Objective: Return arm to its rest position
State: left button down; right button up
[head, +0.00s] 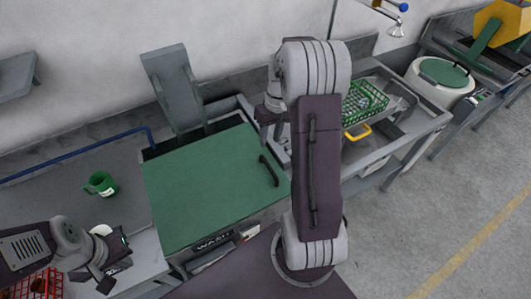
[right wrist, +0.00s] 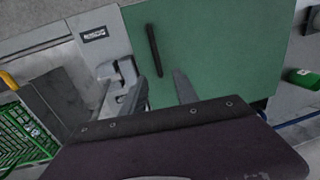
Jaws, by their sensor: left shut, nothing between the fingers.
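My right arm rises through the middle of the head view, its purple link upright and bent over at the top. My left gripper (head: 112,272) is low at the left, shut and empty, near the counter's front edge.
A green mug (head: 101,184) stands on the left counter (head: 60,205). A red basket (head: 40,284) is at the bottom left, partly behind my left arm. A green basket with a yellow handle (head: 362,101) sits in the sink area. A white pot (head: 440,77) stands far right.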

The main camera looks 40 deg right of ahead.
jog(key=s+a+r+n, duration=0.1)
jog(key=a+r+n, duration=0.15)
jog(key=a, duration=0.75)
jog(key=s+a+f, duration=0.2)
jog(key=s, duration=0.2)
jog(key=s+a+f+m+t+h, duration=0.1)
jog(key=s+a+f, duration=0.2)
jog(key=s, duration=0.2)
jog(key=shift+s+a+f+b, duration=0.15)
jog(key=shift+s+a+b, duration=0.2)
jog(key=shift+b, duration=0.1)
jog(key=shift+d+m, duration=0.1)
jog(key=shift+m, duration=0.15)
